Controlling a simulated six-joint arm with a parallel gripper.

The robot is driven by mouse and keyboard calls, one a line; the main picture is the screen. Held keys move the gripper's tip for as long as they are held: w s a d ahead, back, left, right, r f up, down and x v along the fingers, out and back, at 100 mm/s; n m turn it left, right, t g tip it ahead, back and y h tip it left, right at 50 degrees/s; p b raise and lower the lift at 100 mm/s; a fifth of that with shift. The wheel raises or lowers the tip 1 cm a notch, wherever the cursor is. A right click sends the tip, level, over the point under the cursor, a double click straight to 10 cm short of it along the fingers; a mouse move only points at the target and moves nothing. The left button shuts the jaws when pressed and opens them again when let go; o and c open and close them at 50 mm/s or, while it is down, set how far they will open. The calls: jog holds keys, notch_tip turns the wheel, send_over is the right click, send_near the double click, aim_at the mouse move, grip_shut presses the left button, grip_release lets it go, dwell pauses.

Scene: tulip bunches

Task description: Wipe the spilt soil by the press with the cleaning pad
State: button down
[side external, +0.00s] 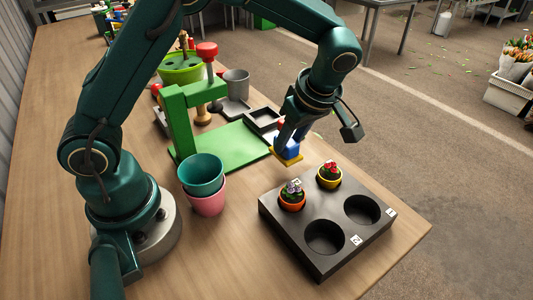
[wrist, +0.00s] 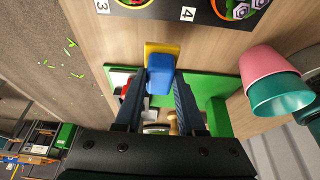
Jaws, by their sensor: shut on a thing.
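The cleaning pad (side external: 289,158) has a yellow underside and a blue block handle; it also shows in the wrist view (wrist: 163,48). My gripper (side external: 290,134) is shut on the blue handle, with one finger on each side in the wrist view (wrist: 162,84). The pad is beside the right corner of the green press (side external: 180,125), between its base and the black tray. I cannot tell whether it touches the table. The press has a red knob on top, and its base shows in the wrist view (wrist: 206,88). I cannot make out any spilt soil.
The black tray (side external: 290,255) holds an orange and a yellow flower pot in its back holes; two front holes are empty. Stacked teal and pink pots (side external: 203,180) stand left of it. A grey cup (side external: 236,84) and small dark tray (side external: 263,120) are behind.

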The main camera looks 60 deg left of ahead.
jog(key=shift+r, duration=0.65)
jog(key=shift+r, duration=1.5)
